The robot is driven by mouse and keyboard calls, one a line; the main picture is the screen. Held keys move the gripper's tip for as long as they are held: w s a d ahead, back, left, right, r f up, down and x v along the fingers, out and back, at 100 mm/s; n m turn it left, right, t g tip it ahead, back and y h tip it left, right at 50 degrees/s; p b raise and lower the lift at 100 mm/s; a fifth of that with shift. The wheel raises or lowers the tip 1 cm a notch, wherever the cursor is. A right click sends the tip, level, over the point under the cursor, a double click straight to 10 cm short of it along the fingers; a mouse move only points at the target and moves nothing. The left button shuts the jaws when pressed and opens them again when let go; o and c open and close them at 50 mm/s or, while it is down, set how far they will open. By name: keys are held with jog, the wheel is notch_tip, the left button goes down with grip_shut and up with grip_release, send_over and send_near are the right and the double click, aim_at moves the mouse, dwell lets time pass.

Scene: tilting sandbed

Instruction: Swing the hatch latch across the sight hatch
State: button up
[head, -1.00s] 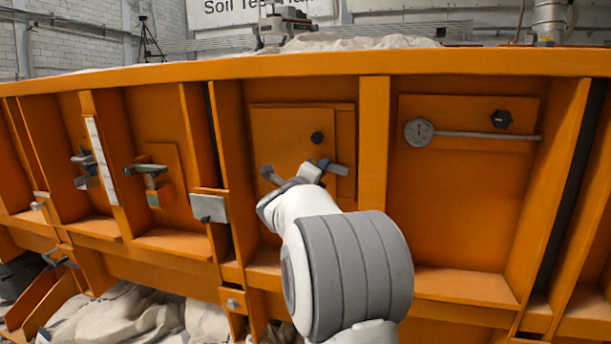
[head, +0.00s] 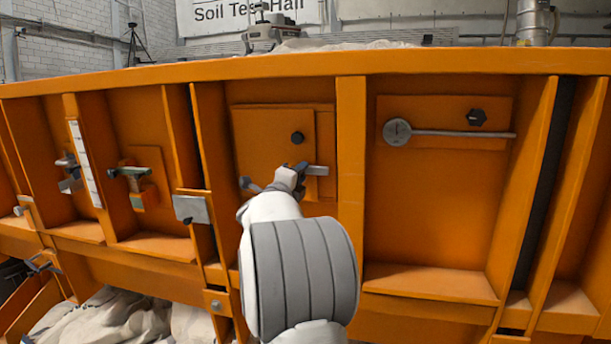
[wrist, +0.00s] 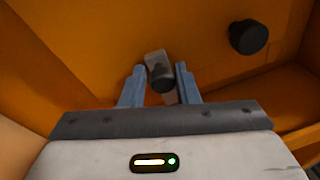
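The sight hatch (head: 262,145) is an orange plate with a black round knob (head: 297,137), on the bed's side wall in the head view. The hatch latch (head: 316,170) is a short light grey bar, roughly level, near the hatch's lower right edge. My gripper (head: 290,178) is at its left end, and my wrist hides part of it. In the wrist view, my gripper (wrist: 160,83) has its two blue-grey fingers on either side of the latch's dark knob (wrist: 161,78) and grey bar (wrist: 155,58). A gap shows beside the left finger; contact at the right finger is unclear.
A dial with a long rod (head: 398,131) and a black knob (head: 477,117) are in the right bay. Orange ribs (head: 350,180) stand out between bays.

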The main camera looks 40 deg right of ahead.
jog(key=shift+o, duration=0.8)
jog(key=shift+w+a+f, duration=0.1)
jog(key=shift+w+a, duration=0.05)
jog(key=shift+w, duration=0.05)
jog(key=shift+o, duration=0.5)
jog(key=shift+s+d, duration=0.15)
jog(key=shift+d, duration=0.05)
jog(key=v, duration=0.8)
